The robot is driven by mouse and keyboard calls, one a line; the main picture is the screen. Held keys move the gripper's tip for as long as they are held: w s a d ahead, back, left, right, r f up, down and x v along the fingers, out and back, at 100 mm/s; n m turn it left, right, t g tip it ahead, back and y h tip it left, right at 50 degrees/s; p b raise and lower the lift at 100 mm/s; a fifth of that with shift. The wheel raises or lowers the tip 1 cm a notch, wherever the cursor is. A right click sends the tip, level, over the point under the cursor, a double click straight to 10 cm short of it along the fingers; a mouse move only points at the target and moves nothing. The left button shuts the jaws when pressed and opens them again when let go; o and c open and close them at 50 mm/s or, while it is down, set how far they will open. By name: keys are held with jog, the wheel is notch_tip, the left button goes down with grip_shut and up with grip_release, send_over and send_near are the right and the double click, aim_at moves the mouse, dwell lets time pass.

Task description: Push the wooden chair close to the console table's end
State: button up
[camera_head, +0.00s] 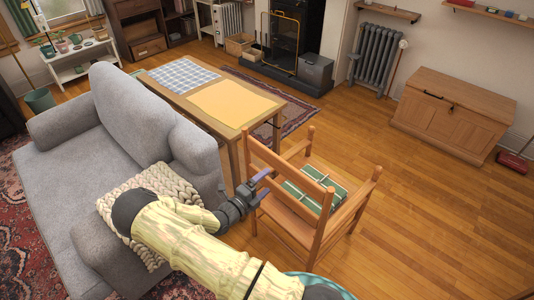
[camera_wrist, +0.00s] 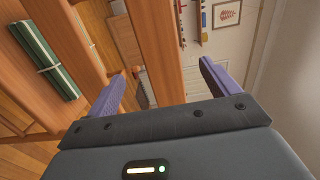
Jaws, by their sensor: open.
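The wooden chair (camera_head: 288,172) stands upright on the floor at the near right end of the console table (camera_head: 176,95). Its near left post overlaps the table's end in the head view, so I cannot tell the exact gap. A green bundle tied with pale string (camera_head: 318,187) lies on its seat. My gripper (camera_head: 262,181) is open at the chair's near left side, by its back rails. In the wrist view my gripper (camera_wrist: 163,77) has a wooden chair bar (camera_wrist: 156,40) showing between its spread fingers. I cannot tell whether they touch it.
A grey sofa (camera_head: 130,125) with a knitted throw (camera_head: 150,190) stands along the table's left side. A blue checked cloth (camera_head: 180,76) and a yellow cloth (camera_head: 237,101) lie on the table. A wooden chest (camera_head: 450,118) stands by the right wall. The floor right of the chair is clear.

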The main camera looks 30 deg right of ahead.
jog(key=s+a+r+m+g+y+p, duration=0.2)
jog(key=s+r+m+g+y, duration=0.3)
jog(key=m, duration=0.5)
jog(key=s+a+r+m+g+y+p, duration=0.1)
jog(key=s+r+m+g+y+p, duration=0.2)
jog(key=s+m, duration=0.6)
jog(key=s+a+r+m+t+y+p, duration=0.1)
jog(key=a+r+m+y, duration=0.3)
jog(key=r+m, duration=0.5)
jog(key=s+a+r+m+t+y+p, duration=0.2)
jog(key=a+r+m+y, duration=0.3)
jog(key=r+m, duration=0.4)
jog(key=a+m+t, duration=0.1)
jog(key=m, duration=0.2)
jog(key=shift+s+a+r, duration=0.2)
jog(key=shift+a, duration=0.1)
